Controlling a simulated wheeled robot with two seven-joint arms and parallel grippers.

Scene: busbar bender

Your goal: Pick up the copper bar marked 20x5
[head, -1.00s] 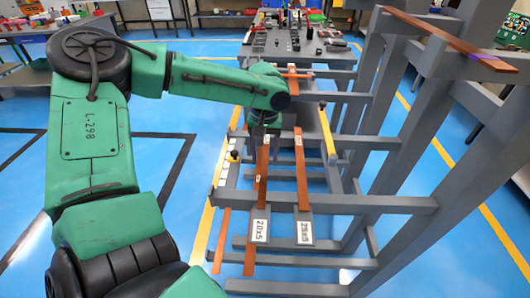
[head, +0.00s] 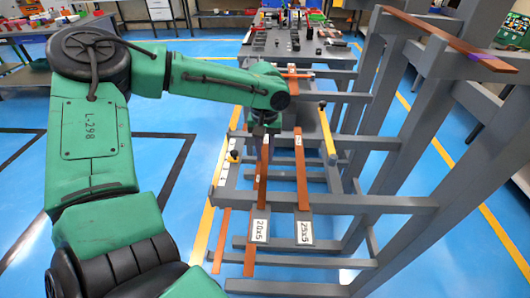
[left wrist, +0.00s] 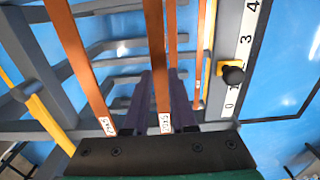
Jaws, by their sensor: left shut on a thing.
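The copper bar marked 20x5 (head: 263,183) is a long, thin strip lying lengthwise on the grey rack, behind the white 20x5 sign (head: 260,230). My left gripper (head: 264,132) is over its far part, pointing down. In the left wrist view the bar (left wrist: 157,55) runs between the two dark fingers (left wrist: 163,88), which are shut on it. A small label on the bar (left wrist: 166,123) shows near the gripper's base. The contact itself is partly hidden in the head view. My right gripper is not in view.
A second copper bar (head: 302,180) lies parallel to the right, behind the 25x5 sign (head: 305,231). More copper strips (head: 221,240) lie lower on the left. Tall grey rack posts (head: 420,110) stand at the right. A scale strip (left wrist: 245,50) with a black knob (left wrist: 233,75) runs beside the rack.

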